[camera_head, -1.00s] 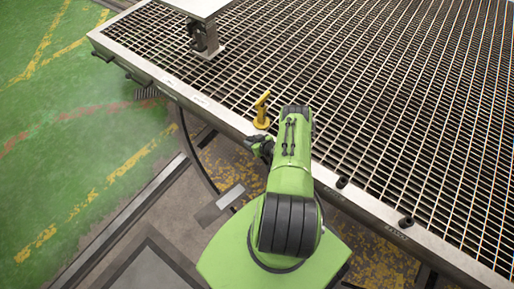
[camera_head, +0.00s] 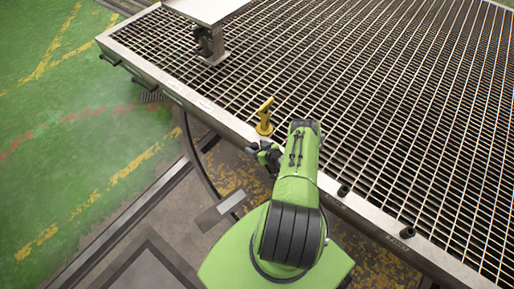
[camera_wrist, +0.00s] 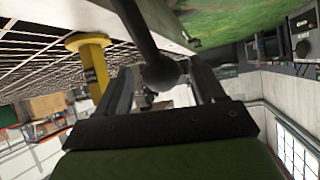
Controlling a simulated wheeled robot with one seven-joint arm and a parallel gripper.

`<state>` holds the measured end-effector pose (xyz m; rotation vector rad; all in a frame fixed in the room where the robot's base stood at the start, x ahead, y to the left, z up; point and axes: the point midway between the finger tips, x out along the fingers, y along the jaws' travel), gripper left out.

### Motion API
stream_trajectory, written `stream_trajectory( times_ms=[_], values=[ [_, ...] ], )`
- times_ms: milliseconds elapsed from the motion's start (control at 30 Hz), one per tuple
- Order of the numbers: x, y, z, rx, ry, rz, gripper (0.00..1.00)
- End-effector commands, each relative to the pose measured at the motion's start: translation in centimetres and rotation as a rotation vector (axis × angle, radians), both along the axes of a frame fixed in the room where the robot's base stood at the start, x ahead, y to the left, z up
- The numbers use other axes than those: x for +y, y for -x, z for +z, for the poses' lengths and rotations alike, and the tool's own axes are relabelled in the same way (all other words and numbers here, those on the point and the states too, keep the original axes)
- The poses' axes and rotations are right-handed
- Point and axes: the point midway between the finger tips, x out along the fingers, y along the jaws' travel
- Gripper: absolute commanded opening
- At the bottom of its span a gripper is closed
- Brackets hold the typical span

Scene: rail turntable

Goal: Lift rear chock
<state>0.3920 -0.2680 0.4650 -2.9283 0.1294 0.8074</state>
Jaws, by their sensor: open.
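No part is clearly recognisable as the rear chock. A yellow post with a round base and slanted top (camera_head: 265,118) stands on the grating near its front edge. It also shows upside down at the left of the wrist view (camera_wrist: 95,65), beside the left finger. My gripper (camera_head: 268,155) is just in front of the platform edge, close to the post but apart from it. In the wrist view, my gripper (camera_wrist: 164,82) has its fingers spread. A dark ball on a rod (camera_wrist: 162,72) appears between or just beyond them; contact cannot be told.
The grating platform (camera_head: 230,122) has a raised metal rim, with small dark pegs (camera_head: 344,190) along it. A grey stand (camera_head: 208,42) is at the back left. A dark curved cable (camera_head: 192,160) hangs below the rim. Green floor (camera_head: 60,140) at left is clear.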

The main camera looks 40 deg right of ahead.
Motion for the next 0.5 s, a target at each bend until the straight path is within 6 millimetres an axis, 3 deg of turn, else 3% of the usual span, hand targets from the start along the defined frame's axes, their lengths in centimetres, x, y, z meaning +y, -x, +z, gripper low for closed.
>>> stream_trajectory(
  times_ms=[267,500],
  values=[
    [0.1,0.7,0.5,0.002,0.0,0.0,0.69],
    [0.3,6.0,4.1,0.004,-0.004,-0.006,0.69]
  ],
)
